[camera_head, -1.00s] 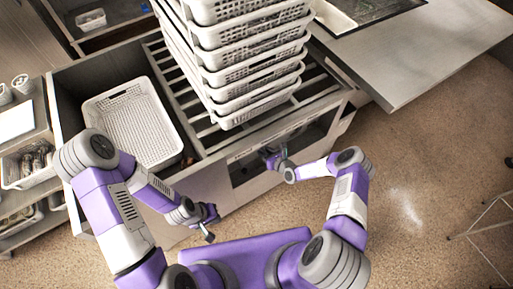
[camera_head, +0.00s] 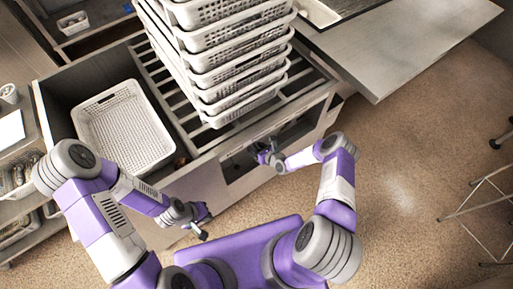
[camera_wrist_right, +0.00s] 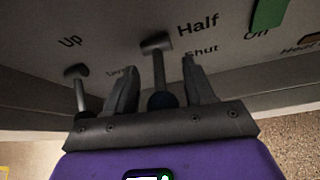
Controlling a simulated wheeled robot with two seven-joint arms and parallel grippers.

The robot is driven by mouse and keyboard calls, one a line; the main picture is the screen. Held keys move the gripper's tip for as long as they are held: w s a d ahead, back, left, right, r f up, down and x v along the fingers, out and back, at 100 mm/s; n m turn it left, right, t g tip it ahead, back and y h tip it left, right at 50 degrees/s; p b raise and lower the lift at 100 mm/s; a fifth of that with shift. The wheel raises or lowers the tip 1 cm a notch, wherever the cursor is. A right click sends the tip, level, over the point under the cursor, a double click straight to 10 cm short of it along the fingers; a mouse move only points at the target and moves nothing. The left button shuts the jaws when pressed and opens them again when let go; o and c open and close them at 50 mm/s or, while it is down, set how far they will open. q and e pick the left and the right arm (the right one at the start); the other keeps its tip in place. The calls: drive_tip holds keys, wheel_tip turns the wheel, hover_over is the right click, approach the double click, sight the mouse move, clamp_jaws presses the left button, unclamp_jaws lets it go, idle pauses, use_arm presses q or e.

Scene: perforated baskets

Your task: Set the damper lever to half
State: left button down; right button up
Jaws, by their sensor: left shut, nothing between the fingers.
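In the right wrist view, a dark lever (camera_wrist_right: 157,72) with a crossbar head stands at a grey panel (camera_wrist_right: 225,65), its head just left of the word "Half". "Shut" is printed below "Half". My right gripper (camera_wrist_right: 160,85) is open, one finger on each side of this lever; I cannot tell whether either touches it. In the head view, my right gripper (camera_head: 267,156) is at the front of the counter unit, and the lever is too small to make out. My left gripper (camera_head: 204,224) is shut and empty, in front of the unit to the left.
A second lever (camera_wrist_right: 78,92) stands left of the fingers, near "Up". A green part (camera_wrist_right: 270,14) is at the panel's upper right, near "Off". A tall stack of perforated baskets (camera_head: 240,80) stands on the slatted top, beside a single basket (camera_head: 122,125).

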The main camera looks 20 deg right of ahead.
drive_tip(key=shift+w+r, duration=0.1)
drive_tip(key=shift+s+d+r, duration=0.1)
drive_tip(key=shift+s+d, duration=0.05)
drive_tip(key=shift+s, duration=0.05)
drive_tip(key=p+v, duration=0.2)
drive_tip(key=v, duration=0.5)
idle(0.4)
drive_tip(key=s+a+r+n+g+y+b, duration=0.1)
drive_tip(key=s+a+r+n+g+y, duration=0.1)
drive_tip(key=s+a+n+g, duration=0.45)
drive_tip(key=s+a+r+n+g+y, duration=0.2)
drive_tip(key=s+a+n+g+y, duration=0.15)
drive_tip(key=s+a+n, duration=0.45)
drive_tip(key=s+d+r+n+h+b, duration=0.2)
drive_tip(key=s+n+h, duration=0.4)
drive_tip(key=n, duration=1)
wheel_tip(320, 180, up, 3)
drive_tip(key=shift+s+d+f+n, duration=0.2)
drive_tip(key=shift+s+d+n, duration=0.15)
drive_tip(key=shift+s+d, duration=0.35)
